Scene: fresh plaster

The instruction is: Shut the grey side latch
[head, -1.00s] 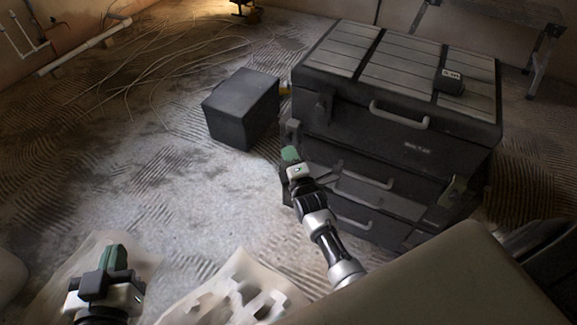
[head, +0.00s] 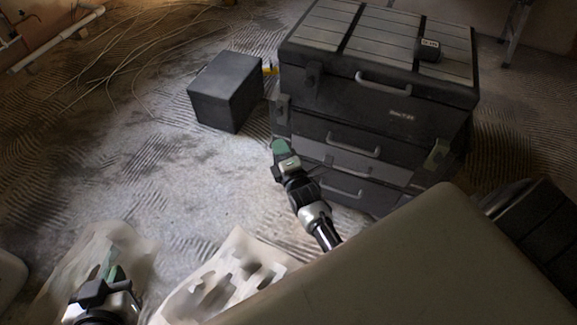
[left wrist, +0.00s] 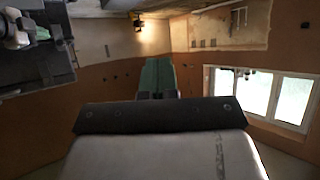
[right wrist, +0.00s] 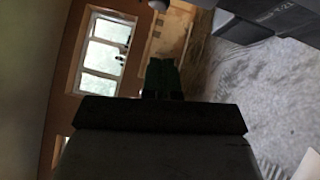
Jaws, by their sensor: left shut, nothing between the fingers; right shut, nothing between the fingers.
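A dark tool chest (head: 385,85) of stacked units stands right of centre in the head view. A small grey latch (head: 283,104) sits on its left front edge, and an olive-grey latch (head: 437,155) stands out near its right front corner. I cannot tell how far either is swung. My right gripper (head: 279,147) is shut and empty, just below the left-edge latch in the picture; contact cannot be seen. Its green fingertips show in the right wrist view (right wrist: 162,77). My left gripper (head: 112,272) is shut and empty at lower left, far from the chest; its fingertips show in its wrist view (left wrist: 158,77).
A dark box (head: 226,90) stands on the floor left of the chest. Loose cables (head: 130,55) lie at the back left. A small black labelled object (head: 428,50) sits on the chest lid. Pale sheets (head: 225,275) lie in front. The floor between is clear.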

